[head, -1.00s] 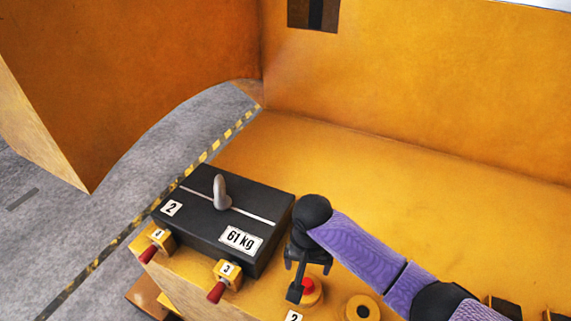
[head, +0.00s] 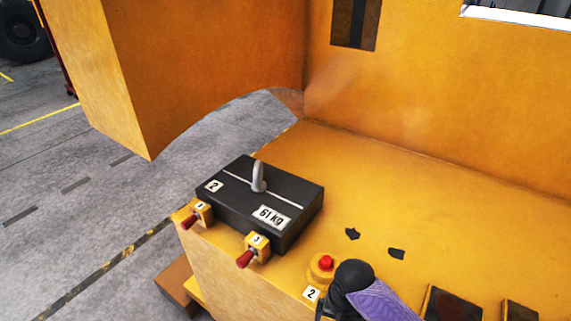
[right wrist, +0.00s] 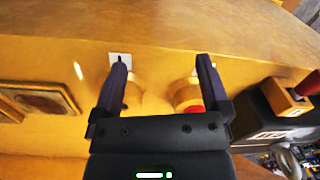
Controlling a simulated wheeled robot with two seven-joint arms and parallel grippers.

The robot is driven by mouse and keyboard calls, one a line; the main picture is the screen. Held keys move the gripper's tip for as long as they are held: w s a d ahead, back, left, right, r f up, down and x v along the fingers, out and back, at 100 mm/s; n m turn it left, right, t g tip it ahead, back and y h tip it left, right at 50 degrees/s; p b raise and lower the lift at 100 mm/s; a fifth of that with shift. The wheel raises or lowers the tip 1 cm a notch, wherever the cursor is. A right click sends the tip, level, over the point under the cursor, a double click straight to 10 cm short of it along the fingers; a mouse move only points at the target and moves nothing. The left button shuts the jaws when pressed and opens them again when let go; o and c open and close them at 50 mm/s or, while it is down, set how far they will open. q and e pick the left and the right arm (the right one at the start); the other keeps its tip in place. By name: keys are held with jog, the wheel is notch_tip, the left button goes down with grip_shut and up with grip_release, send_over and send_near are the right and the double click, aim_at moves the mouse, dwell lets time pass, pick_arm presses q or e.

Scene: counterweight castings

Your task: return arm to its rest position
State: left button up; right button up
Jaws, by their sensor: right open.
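My right arm (head: 375,298), with a purple sleeve and black joint, is at the bottom edge of the head view, just in front of the red push button (head: 326,263). Its gripper is mostly cut off there. In the right wrist view my right gripper (right wrist: 161,65) is open with nothing between its fingers. The button, in its yellow housing, shows beside the right-hand finger (right wrist: 190,103). The black counterweight casting (head: 290,232), marked 2 and 61 kg with a grey lifting eye, sits flat on the yellow deck, apart from the arm. My left gripper is not in view.
Two red-handled toggle switches, one at the left (head: 197,216) and one nearer (head: 252,251), stand at the casting's front. A tall yellow wall (head: 440,100) rises behind the deck (head: 370,190). Dark recessed panels (head: 455,306) lie at the lower right.

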jog(key=s+d+f+n+b, duration=0.15)
jog(key=s+f+b, duration=0.3)
jog(key=f, duration=0.45)
jog(key=s+d+f+b, duration=0.25)
jog(key=s+f, duration=0.25)
jog(key=f, duration=0.4)
jog(key=s+d+f+n+b, duration=0.1)
jog(key=s+f+b, duration=0.35)
jog(key=f, duration=0.55)
jog(key=s+d+f+n+b, duration=0.1)
jog(key=s+f+b, duration=0.1)
jog(key=s+f, duration=0.3)
jog(key=s+d+f+n+b, duration=0.1)
jog(key=s+f, duration=0.4)
jog(key=s, duration=0.9)
jog(key=shift+d+f+n+h+b, duration=0.25)
jog(key=shift+n+b, duration=0.5)
jog(key=shift+b, duration=0.4)
jog(key=shift+s, duration=0.1)
